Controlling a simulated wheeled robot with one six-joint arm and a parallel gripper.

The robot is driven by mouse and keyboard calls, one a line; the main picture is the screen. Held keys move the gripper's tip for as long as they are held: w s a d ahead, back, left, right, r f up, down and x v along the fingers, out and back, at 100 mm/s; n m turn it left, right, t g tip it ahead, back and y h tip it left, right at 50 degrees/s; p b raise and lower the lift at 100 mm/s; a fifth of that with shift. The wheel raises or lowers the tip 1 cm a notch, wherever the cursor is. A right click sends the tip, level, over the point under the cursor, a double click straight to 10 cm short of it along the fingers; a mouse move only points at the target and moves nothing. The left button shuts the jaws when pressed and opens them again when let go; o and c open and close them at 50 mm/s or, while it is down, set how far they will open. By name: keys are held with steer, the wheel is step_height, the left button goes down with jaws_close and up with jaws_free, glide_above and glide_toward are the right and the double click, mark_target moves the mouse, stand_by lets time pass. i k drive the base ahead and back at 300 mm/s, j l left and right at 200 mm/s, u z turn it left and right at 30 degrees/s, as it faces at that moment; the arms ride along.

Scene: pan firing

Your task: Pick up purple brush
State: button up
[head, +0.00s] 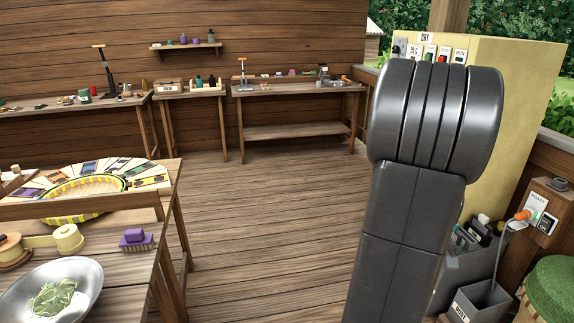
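A purple brush (135,239) lies on the near-left wooden table, close to its right edge. It has a purple back with bristles showing along its lower front side. Part of my own dark grey arm fills the right-centre of the head view, well to the right of the brush. My gripper is not in view, so I cannot see whether it is open or shut.
Workbenches (290,88) line the back wall. The plank floor (270,220) between is clear. A yellow cabinet (520,90) and bins (480,300) stand right.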

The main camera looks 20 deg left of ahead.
mark_target(134, 239)
steer(key=i+j+u, duration=0.1)
steer(key=u, duration=0.35)
steer(key=i+u, duration=0.25)
steer(key=u, duration=0.25)
steer(key=i+l+u, duration=0.1)
steer(key=u, duration=0.35)
steer(key=i+l+u, duration=0.15)
steer(key=u, duration=0.35)
steer(key=i+l+u, duration=0.1)
steer(key=i+u, duration=0.25)
steer(key=u, duration=0.15)
steer(key=i+l+u, duration=0.25)
steer(key=u, duration=0.2)
steer(key=i+l+u, duration=0.35)
steer(key=u, duration=0.15)
